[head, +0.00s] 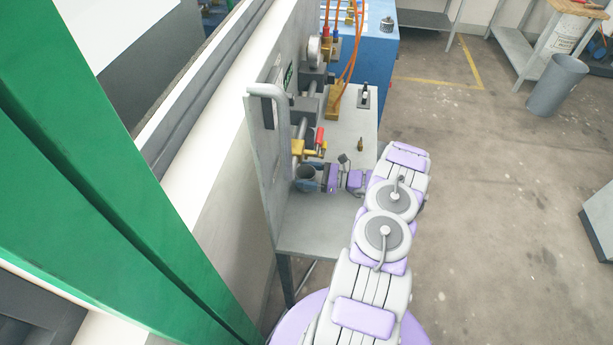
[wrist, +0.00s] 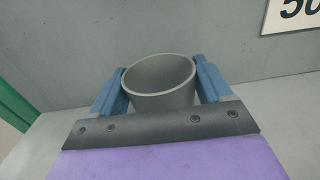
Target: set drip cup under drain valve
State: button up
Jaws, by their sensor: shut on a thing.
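A grey, open-topped drip cup (head: 305,172) is between the blue fingers of my gripper (head: 307,185), low over the grey bench plate by the upright panel. In the wrist view the cup (wrist: 160,85) looks upright and empty, with a blue finger on each side; my gripper (wrist: 160,95) is shut on it. The brass drain valve (head: 299,147) with a red handle (head: 320,138) sits just above the cup in the head view. I cannot tell whether the cup is directly under its outlet, or whether its base touches the plate.
The grey bench plate (head: 306,228) is bare towards its front edge. A small brass fitting (head: 360,145) and a black switch (head: 365,92) are on the right side. Orange hoses (head: 349,72) run behind.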

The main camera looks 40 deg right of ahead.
jog(key=shift+d+f, duration=0.15)
jog(key=shift+d, duration=0.35)
jog(key=o, duration=0.8)
jog(key=shift+o, duration=1.4)
jog(key=shift+a, duration=0.65)
jog(key=shift+s+d, duration=0.25)
jog(key=shift+d, duration=0.2)
jog(key=p+v, duration=0.1)
jog(key=v, duration=1)
jog(key=shift+s+d+p, duration=0.15)
jog(key=shift+s+p, duration=0.05)
jog(key=shift+p, duration=0.2)
